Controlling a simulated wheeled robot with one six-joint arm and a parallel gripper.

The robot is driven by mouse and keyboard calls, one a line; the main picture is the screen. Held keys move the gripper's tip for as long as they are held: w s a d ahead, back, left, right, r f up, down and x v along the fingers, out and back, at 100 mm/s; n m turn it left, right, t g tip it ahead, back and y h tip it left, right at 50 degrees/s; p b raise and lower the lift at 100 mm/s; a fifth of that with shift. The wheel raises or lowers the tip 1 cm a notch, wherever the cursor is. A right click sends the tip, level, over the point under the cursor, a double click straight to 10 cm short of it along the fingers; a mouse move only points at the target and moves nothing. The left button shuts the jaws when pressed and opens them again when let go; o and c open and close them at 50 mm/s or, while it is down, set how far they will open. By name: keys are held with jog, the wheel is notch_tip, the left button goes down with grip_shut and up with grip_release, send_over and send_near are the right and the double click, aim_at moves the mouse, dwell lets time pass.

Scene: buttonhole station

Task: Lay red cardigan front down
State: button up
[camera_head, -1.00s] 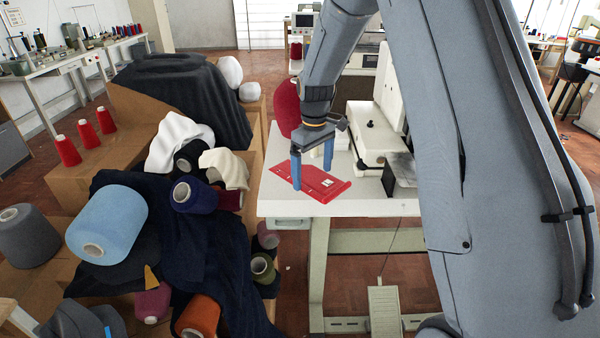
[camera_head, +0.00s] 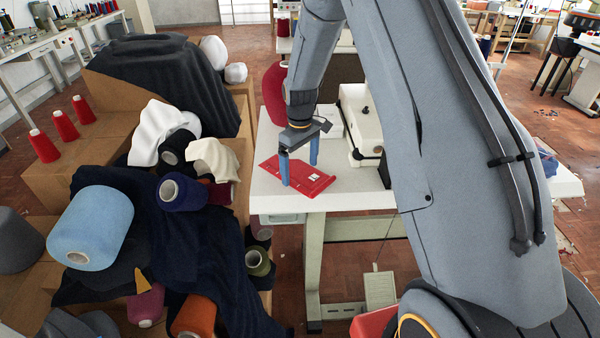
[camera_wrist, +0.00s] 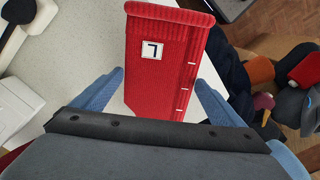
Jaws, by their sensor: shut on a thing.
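The red cardigan front (camera_head: 312,181) is a flat ribbed knit piece at the white sewing table's left part. The wrist view shows it close up (camera_wrist: 165,90), with a small white tag bearing a black mark and short white marks along its right edge. My gripper (camera_head: 300,173) points down over it. Its two blue fingers stand at opposite long edges of the piece and hold it across its width. The piece looks flat and close to the tabletop; I cannot tell whether it touches. My gripper's palm hides its near end in the wrist view.
The sewing machine (camera_head: 360,122) stands right of the piece. A red cone (camera_head: 274,92) stands behind it. Yarn cones and dark cloth (camera_head: 190,240) crowd the boxes at left. Bare white tabletop (camera_head: 350,198) shows in front of the piece.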

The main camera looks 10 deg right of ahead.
aim_at(300, 174)
jog(key=shift+f+p, duration=0.35)
jog(key=shift+f, duration=1.2)
jog(key=o, duration=0.8)
jog(key=shift+f, duration=0.1)
